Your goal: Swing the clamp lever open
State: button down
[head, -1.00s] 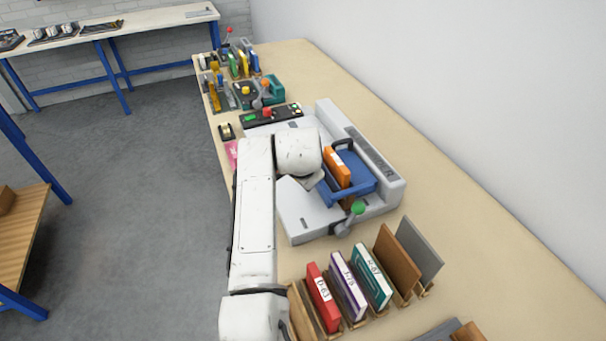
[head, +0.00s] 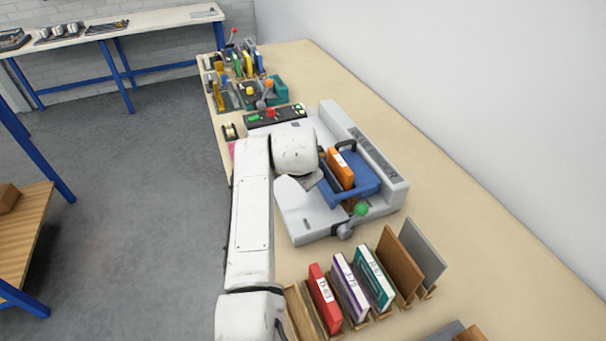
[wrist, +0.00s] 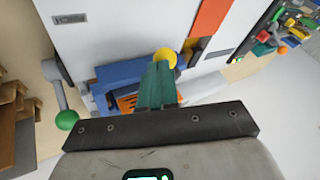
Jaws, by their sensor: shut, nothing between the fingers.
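A grey machine (head: 310,222) with a blue clamp carriage (head: 366,184) stands on the bench; an orange book (head: 340,168) is upright in the carriage. A lever with a green ball knob (head: 361,209) is on the machine's near side; the knob also shows at left in the wrist view (wrist: 66,120), apart from my gripper. A yellow ball knob (wrist: 165,57) shows right beyond my fingertips; its stem is hidden, and I cannot tell whether they touch. My gripper (wrist: 161,68), with dark green fingers, is shut and empty over the blue carriage (wrist: 115,72). My arm hides it in the head view.
A rack of upright books and boards (head: 345,288) stands on the bench nearer than the machine. A control box with coloured buttons (head: 274,116) and several small fixtures lie beyond it. The bench strip along the right wall is clear.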

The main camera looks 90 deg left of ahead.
jog(key=shift+s+a, duration=0.2)
jog(key=shift+s, duration=0.25)
dwell(2.0)
jog(key=shift+r, duration=0.1)
dwell(0.9)
